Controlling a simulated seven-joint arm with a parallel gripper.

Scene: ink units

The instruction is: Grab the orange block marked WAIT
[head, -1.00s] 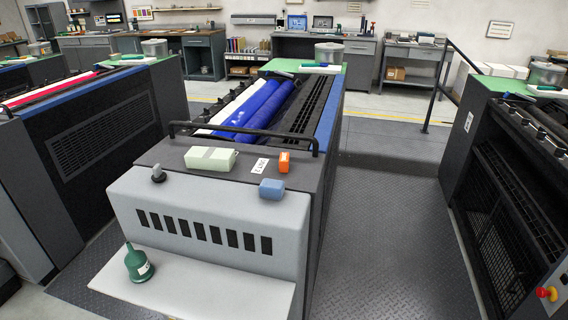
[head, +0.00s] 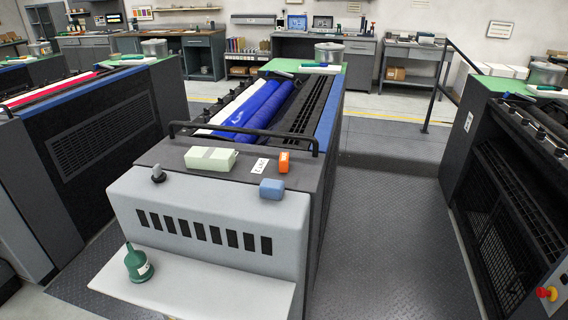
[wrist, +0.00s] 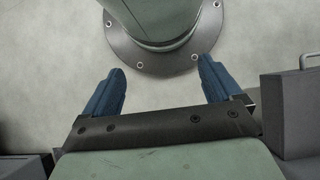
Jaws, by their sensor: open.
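The small orange block (head: 284,162) stands on the dark top of the middle ink unit, near its right edge; a small light mark shows on it, too small to read. A white label (head: 260,165) with dark lettering lies just left of it. My gripper (wrist: 163,85) shows only in the wrist view, with its two blue fingers spread apart and nothing between them. The orange block is not in the wrist view, and my gripper is not in the head view, so it is away from the block.
My round base flange shows in the wrist view.

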